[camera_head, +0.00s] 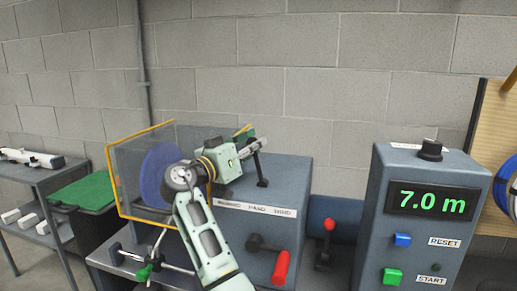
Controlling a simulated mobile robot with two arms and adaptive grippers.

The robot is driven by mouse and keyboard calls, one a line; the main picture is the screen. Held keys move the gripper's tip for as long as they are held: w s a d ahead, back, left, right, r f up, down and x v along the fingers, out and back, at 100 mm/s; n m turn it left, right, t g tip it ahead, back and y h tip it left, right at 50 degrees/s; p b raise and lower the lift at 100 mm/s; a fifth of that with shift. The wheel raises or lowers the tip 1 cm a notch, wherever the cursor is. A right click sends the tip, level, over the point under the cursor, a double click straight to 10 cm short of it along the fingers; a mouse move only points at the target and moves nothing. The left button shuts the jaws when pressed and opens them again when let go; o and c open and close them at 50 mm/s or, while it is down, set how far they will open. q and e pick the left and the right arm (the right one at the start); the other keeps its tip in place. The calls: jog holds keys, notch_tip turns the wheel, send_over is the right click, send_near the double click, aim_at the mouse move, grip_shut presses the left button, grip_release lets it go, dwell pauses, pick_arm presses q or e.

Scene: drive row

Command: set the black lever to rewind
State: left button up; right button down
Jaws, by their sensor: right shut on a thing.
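The black lever (261,172) stands on top of the grey machine housing, rising from a dark base. It leans slightly to the left at its top. My right gripper (252,148) is at the lever's upper end and shut on it; the jaws hide part of the top. A white label strip (268,210) is on the housing below the lever; its left part reads unclearly, and "HAND" and "WIND" seem to follow. My left gripper is not in view.
A yellow-edged clear guard (123,213) and blue disc (157,176) stand left of my arm. A red-handled crank (281,268) juts from the housing front. A small red-knobbed lever (329,226) is to its right. A control box (385,160) reads 7.0 m.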

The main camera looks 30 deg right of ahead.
jog(key=shift+f, duration=0.4)
jog(key=c, duration=2)
grip_release()
jog(key=o, duration=0.4)
jog(key=shift+a+r, duration=0.1)
jog(key=shift+a, duration=0.05)
jog(key=v, duration=1.1)
jog(key=shift+a, duration=0.35)
